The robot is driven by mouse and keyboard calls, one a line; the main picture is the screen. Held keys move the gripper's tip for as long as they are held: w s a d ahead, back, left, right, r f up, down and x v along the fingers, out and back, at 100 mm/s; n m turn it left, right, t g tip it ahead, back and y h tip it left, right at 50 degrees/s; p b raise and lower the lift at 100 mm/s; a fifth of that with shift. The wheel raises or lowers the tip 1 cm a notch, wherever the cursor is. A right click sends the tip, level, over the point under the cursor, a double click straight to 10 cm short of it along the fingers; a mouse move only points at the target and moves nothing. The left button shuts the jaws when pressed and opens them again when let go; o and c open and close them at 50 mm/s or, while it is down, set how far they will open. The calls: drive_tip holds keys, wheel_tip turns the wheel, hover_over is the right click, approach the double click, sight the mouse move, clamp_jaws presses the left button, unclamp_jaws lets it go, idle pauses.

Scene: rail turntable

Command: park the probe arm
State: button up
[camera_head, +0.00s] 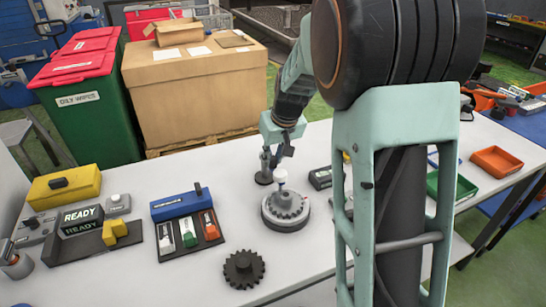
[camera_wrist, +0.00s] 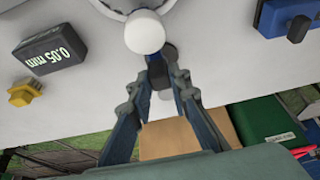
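The turntable (camera_head: 286,222) is a round grey disc carrying a dark toothed gear (camera_head: 286,204), with a white ball knob (camera_head: 281,177) above it. The white ball is also in the wrist view (camera_wrist: 144,32). Behind the turntable stands a dark round-based post (camera_head: 264,177), which seems to be the probe stand; the probe arm itself is not clear. My gripper (camera_head: 279,152) points down close beside the post and behind the ball. In the wrist view my fingertips (camera_wrist: 164,74) are a small gap apart, with dark parts between or beyond them. I cannot tell whether they touch.
A dark readout box (camera_wrist: 50,48) shows 0.05 mm. Green (camera_head: 464,190) and orange (camera_head: 496,162) trays are right. The table's front middle has bare room.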

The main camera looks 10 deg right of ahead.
clamp_jaws()
